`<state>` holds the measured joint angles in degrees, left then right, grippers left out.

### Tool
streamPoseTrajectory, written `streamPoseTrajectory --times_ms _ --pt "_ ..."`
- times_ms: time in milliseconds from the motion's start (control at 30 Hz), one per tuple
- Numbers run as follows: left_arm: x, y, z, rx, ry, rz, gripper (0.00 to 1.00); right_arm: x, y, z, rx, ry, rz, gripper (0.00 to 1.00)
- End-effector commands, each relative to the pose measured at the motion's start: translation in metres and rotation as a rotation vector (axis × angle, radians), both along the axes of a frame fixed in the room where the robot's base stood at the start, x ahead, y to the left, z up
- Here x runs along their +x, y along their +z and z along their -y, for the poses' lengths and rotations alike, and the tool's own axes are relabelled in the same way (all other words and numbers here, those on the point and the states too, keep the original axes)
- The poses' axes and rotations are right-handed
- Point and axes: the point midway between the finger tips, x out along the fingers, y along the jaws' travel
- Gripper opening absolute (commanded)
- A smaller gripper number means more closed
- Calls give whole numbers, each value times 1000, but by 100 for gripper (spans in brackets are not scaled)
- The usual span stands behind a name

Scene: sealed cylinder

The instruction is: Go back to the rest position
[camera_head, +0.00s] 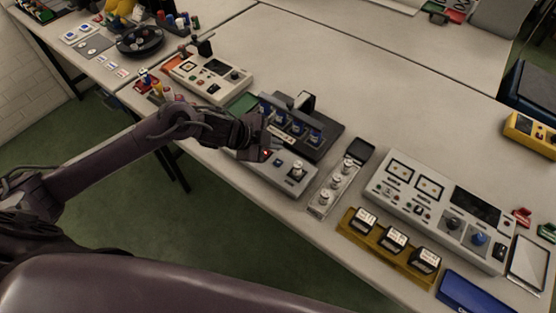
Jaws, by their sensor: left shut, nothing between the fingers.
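My left arm reaches in from the left over the table. My left gripper (279,142) is shut and empty, above a grey device with a metal knob (297,172) and in front of a dark rack of blue-capped cylinders (297,127). Whether it touches the device or the rack cannot be told. My right gripper is not in view. No marker of a rest position shows.
A clear-topped tray with metal cylinders (335,186), a yellow holder with black blocks (391,241) and a grey control panel (440,205) stand to the right. A control box (208,75) stands behind my left forearm. The table's back middle (370,85) is bare.

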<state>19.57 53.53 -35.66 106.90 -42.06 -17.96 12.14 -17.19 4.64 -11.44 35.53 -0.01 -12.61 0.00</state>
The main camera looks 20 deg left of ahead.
Motion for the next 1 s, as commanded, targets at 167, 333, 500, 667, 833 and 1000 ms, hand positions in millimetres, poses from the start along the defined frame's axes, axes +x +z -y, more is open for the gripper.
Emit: streamPoseTrajectory --times_ms 167,333,500,667,833,1000 --pt "0 0 0 0 0 0 0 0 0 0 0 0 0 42" --pt "0 0 0 0 0 0 0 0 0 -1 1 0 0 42" --pt "-3 0 11 -13 12 7 0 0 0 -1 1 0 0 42" --pt "-19 8 55 -81 152 37 0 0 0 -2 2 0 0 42" --pt "-49 25 59 -159 510 -39 0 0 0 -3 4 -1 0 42" --pt "-85 24 28 -174 794 -188 0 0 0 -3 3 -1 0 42"
